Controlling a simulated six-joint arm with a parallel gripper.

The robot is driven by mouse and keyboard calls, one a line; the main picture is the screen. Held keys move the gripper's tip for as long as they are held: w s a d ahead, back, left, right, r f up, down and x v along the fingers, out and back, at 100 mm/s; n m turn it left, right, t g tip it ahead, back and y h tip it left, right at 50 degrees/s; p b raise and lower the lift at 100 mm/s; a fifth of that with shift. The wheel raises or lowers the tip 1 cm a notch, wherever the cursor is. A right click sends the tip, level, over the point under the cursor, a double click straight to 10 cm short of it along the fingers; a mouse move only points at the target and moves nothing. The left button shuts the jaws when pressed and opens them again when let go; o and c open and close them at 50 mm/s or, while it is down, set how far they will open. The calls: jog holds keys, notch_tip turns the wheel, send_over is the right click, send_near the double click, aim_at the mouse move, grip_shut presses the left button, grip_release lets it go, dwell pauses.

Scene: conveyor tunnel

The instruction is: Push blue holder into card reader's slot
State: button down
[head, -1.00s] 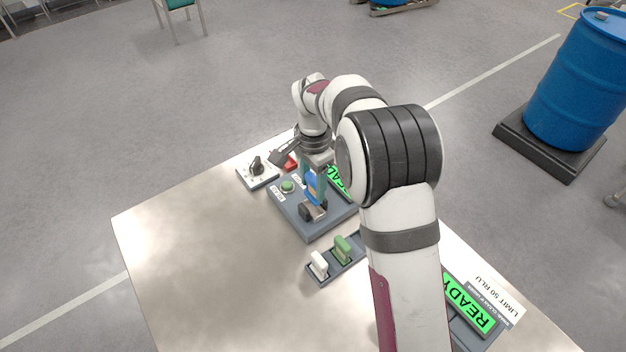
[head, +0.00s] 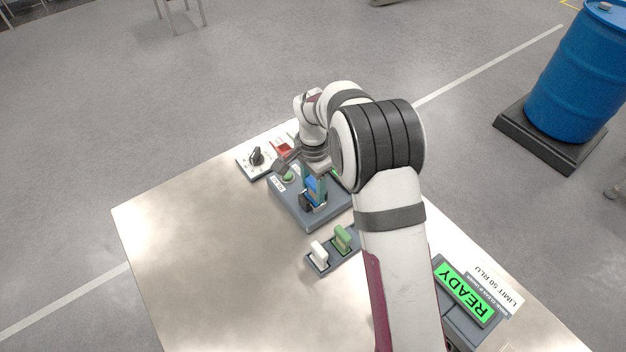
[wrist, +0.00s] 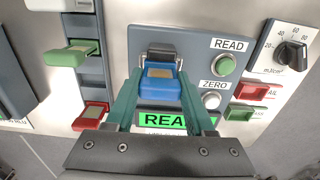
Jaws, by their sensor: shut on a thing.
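The blue holder (wrist: 161,82) sits between the two green fingers of my gripper (wrist: 160,98) in the wrist view, at the mouth of the black slot (wrist: 161,52) on the card reader (wrist: 190,45). My gripper is shut on the holder. In the head view the holder (head: 317,190) is partly hidden by the fingers of my gripper (head: 316,186), over the grey reader panel (head: 309,220). How deep the holder is in the slot cannot be told. The reader's green display is partly covered by my gripper in the wrist view.
A green READ button (wrist: 225,65) and a white ZERO button (wrist: 211,101) sit beside the slot. A rack with a green holder (head: 342,237) and a white holder (head: 319,252) stands in front. The table's left is bare.

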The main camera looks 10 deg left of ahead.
aim_at(313, 182)
jog(key=shift+c, duration=0.9)
grip_release()
notch_tip(313, 182, up, 16)
jog(key=shift+f, duration=0.15)
